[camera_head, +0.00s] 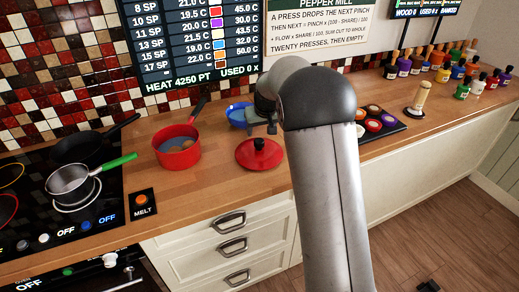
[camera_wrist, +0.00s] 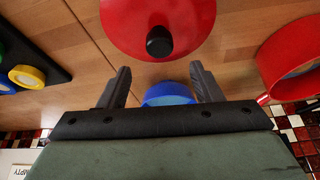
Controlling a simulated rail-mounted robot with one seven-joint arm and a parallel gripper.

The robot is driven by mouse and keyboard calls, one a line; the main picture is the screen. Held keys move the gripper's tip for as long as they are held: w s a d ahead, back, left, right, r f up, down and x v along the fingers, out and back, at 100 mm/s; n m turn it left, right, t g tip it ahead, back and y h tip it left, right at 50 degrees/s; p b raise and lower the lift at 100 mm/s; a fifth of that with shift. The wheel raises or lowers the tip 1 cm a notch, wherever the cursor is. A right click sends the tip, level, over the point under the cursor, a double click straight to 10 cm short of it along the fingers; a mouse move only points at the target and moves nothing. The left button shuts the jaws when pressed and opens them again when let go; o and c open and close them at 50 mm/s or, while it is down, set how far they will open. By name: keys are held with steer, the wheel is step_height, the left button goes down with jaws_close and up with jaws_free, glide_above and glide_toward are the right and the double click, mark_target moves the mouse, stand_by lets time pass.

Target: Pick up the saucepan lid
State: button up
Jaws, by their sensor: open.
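The red saucepan lid (camera_head: 249,159) lies flat on the wooden counter, right of the red saucepan (camera_head: 165,155), with its black knob (camera_head: 259,144) upward. In the wrist view the lid (camera_wrist: 122,25) is at the top, partly cut off, and its knob (camera_wrist: 159,42) lies just beyond the fingertips. My gripper (camera_wrist: 160,74) is open, with nothing between its fingers touching them. In the head view my gripper (camera_head: 263,126) hangs behind the lid, partly hidden by my arm.
A blue bowl (camera_head: 236,117) stands behind the lid, under my gripper. The saucepan holds something bluish-grey and brown. A black tray of coloured pots (camera_head: 392,128) and a pepper mill (camera_head: 420,97) stand to the right. The stove with a green-handled pan (camera_head: 70,180) is left.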

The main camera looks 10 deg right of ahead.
mark_target(259, 140)
steer(key=shift+x, duration=1.15)
steer(key=p+x, duration=0.1)
steer(key=x, duration=0.2)
steer(key=p+x, duration=0.1)
steer(key=x, duration=0.1)
steer(key=shift+s+f+p, duration=0.2)
steer(key=shift+s+p, duration=0.1)
steer(key=shift+p, duration=0.05)
steer(key=c, duration=1.2)
steer(key=shift+r, duration=0.1)
steer(key=shift+r, duration=0.45)
steer(key=v, duration=0.1)
steer(key=b+v, duration=0.1)
steer(key=shift+w+a+r, duration=0.1)
steer(key=shift+w+r, duration=0.05)
steer(key=shift+r, duration=0.2)
steer(key=s+r+b, duration=0.1)
steer(key=s+r, duration=0.2)
steer(key=s, duration=0.1)
steer(key=s+a+r+b, duration=0.1)
steer(key=s+r+b, duration=0.1)
steer(key=s, duration=0.3)
steer(key=s+a+r+b, duration=0.1)
steer(key=s+r+b, duration=0.1)
steer(key=s+r, duration=0.2)
steer(key=shift+s+a+r, duration=0.2)
steer(key=shift+s, duration=0.05)
